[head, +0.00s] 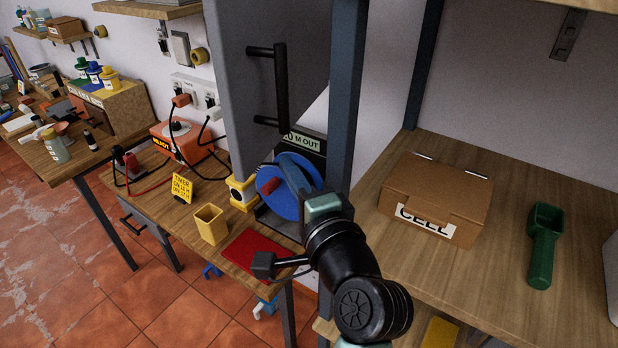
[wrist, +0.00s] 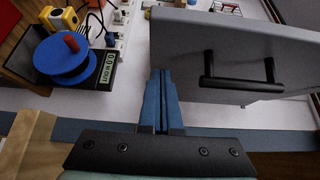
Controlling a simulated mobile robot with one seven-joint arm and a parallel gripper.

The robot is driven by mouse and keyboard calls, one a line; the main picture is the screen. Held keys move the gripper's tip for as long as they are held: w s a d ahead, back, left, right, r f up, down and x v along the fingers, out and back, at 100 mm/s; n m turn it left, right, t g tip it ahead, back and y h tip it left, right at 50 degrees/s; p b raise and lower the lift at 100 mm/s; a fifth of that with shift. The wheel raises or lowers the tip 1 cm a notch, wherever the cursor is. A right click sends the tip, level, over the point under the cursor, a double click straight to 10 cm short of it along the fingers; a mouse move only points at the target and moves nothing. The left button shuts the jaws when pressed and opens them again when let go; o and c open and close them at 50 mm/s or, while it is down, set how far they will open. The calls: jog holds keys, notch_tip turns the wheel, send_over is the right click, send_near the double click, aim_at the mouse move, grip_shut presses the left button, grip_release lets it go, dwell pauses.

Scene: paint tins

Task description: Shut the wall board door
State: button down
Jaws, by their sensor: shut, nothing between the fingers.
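The wall board door (head: 236,60) is a grey panel with a black bar handle (head: 281,88). It stands out from the white wall, so it looks open. In the wrist view the door (wrist: 225,35) fills the upper right, with its handle (wrist: 240,82) facing me. My gripper (wrist: 161,74) is shut and empty, its blue fingers just left of and below the door's near edge. In the head view my gripper (head: 292,172) is below the handle, in front of the blue reel. I cannot tell whether the fingers touch the door. The board behind it is mostly hidden.
A dark blue post (head: 346,90) stands right of the door. The blue cable reel (head: 292,200) is on the bench below. A cardboard box (head: 435,195) and a green scoop (head: 544,245) lie on the wooden shelf at right. Sockets with cables (head: 195,90) are at left.

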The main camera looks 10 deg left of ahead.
jog(key=shift+w+a+p, duration=0.1)
jog(key=shift+a+p, duration=0.3)
jog(key=shift+a, duration=1.05)
